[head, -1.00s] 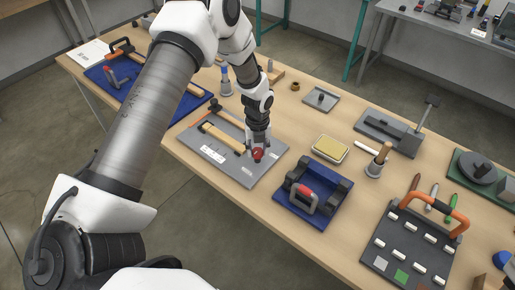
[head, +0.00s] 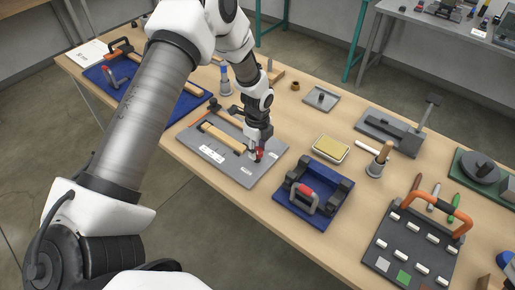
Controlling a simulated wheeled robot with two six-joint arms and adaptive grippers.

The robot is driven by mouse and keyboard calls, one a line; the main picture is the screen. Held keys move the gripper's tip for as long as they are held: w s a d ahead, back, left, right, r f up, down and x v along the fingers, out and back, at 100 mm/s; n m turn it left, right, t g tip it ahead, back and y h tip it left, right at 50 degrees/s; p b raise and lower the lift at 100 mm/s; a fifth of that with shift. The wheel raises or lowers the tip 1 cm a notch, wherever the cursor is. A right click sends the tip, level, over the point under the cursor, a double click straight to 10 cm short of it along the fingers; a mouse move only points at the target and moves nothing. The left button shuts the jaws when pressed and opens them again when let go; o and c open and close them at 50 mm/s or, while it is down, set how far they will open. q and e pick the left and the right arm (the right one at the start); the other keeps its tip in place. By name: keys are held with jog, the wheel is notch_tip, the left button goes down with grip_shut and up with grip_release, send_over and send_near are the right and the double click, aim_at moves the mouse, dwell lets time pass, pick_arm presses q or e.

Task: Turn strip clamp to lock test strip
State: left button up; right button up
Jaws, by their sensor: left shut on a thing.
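The grey clamp board (head: 240,172) lies flat on the wooden table with a tan test strip (head: 222,138) across it. My left gripper (head: 259,153) points down at the strip's right end and is shut on the small red handle of the strip clamp (head: 259,156). The fingers hide most of the clamp, so I cannot tell whether it presses on the strip. My right gripper is out of view.
A blue tray with a red-handled tool (head: 290,207) is close to the right of the board. A blue-topped bottle (head: 225,82) is behind. Bare table (head: 300,128) lies between.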

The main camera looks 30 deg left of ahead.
pick_arm(q)
jog(key=n, duration=0.4)
jog(key=shift+s+f+n, duration=0.15)
jog(key=shift+n, duration=0.15)
jog(key=n, duration=0.4)
jog(key=shift+f+n, duration=0.1)
jog(key=shift+n, duration=0.3)
jog(key=o, duration=1.1)
jog(key=shift+o, duration=0.2)
